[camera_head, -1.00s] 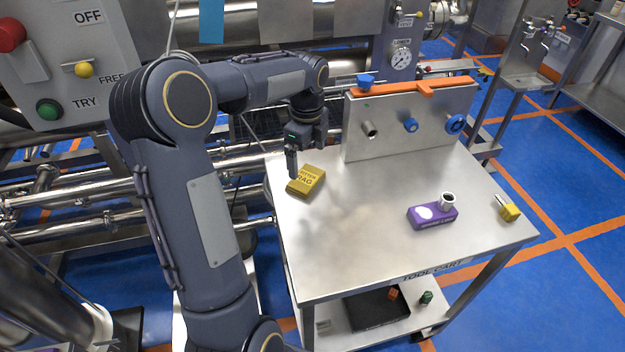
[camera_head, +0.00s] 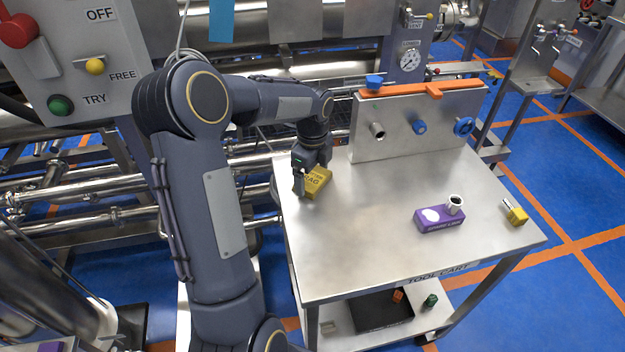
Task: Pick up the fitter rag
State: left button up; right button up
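The fitter rag is a mustard-yellow folded block with dark lettering that ends in "RAG" (camera_head: 319,184). It lies at the left back part of the steel tool cart top (camera_head: 380,235). My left gripper (camera_head: 304,184) points down at the rag's left side. One dark finger shows in front of the rag's left end, down near the table. The other finger is hidden, so I cannot tell whether the fingers press on the rag. My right gripper is not in view.
A steel panel (camera_head: 400,140) with an orange top bar and blue knobs stands at the cart's back. The middle and front are clear.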

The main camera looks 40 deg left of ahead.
aim_at(313, 177)
pick_arm(q)
jog(key=shift+c, duration=0.4)
jog(key=shift+r, duration=0.5)
notch_tip(313, 177, up, 2)
jog(key=shift+r, duration=0.2)
jog(key=s+d+r, duration=0.1)
jog(key=s+r, duration=0.1)
jog(key=r, duration=0.1)
jog(key=s+d+r, duration=0.1)
jog(key=r, duration=0.1)
jog(key=shift+s+d, duration=0.1)
jog(key=shift+d, duration=0.2)
jog(key=s+d+r, duration=0.4)
jog(key=s+d, duration=0.2)
jog(key=s, duration=0.1)
jog(key=shift+s+r+b, duration=0.3)
jog(key=shift+s+b, duration=0.1)
jog(key=shift+b, duration=0.05)
